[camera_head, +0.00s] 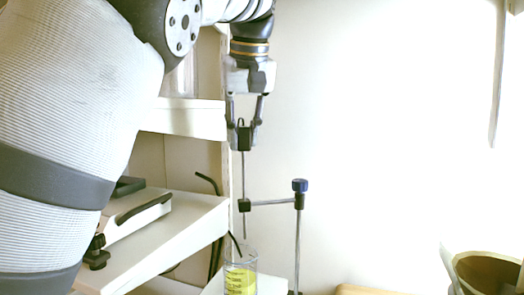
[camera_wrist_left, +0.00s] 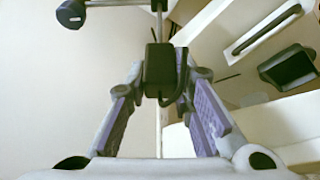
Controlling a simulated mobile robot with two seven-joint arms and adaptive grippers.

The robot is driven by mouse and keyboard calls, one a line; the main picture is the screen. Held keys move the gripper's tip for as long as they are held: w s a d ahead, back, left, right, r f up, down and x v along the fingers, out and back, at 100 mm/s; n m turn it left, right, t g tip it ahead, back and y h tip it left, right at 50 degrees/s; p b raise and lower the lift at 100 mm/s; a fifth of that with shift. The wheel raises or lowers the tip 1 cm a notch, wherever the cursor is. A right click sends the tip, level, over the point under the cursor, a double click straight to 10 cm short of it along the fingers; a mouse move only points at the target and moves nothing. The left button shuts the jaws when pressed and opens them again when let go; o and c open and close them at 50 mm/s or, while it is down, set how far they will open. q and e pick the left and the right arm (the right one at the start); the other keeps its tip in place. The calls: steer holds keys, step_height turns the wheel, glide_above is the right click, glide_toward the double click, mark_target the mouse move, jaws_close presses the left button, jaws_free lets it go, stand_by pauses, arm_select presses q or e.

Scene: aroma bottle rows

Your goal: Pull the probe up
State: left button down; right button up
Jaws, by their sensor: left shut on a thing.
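The probe is a thin grey rod (camera_head: 243,178) with a black head, upright. My left gripper (camera_head: 243,125) points down and is shut on the black head, which also shows between the fingers in the left wrist view (camera_wrist_left: 160,72). The rod runs down to the small holder at the end of the stand's side arm (camera_head: 272,202). The stand (camera_head: 298,240) has a blue knob on top. A clear glass beaker (camera_head: 241,280) with yellow on it stands below, with a dark stick leaning in it. My right gripper is not in view.
A white shelf unit (camera_head: 190,118) stands close on the left, with a sloped white device (camera_head: 140,215) on it. A black bent tube (camera_head: 207,180) rises beside the shelf. A brown-lined bowl (camera_head: 488,272) is at bottom right.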

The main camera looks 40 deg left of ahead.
arm_select(q)
steer(key=shift+r, duration=0.35)
steer(key=c, duration=1.5)
jaws_free()
steer(key=shift+o, duration=0.5)
steer(key=shift+f, duration=0.1)
steer(key=v, duration=0.7)
steer(key=shift+s+r, duration=0.15)
steer(key=shift+r, duration=0.1)
steer(key=shift+d, duration=0.1)
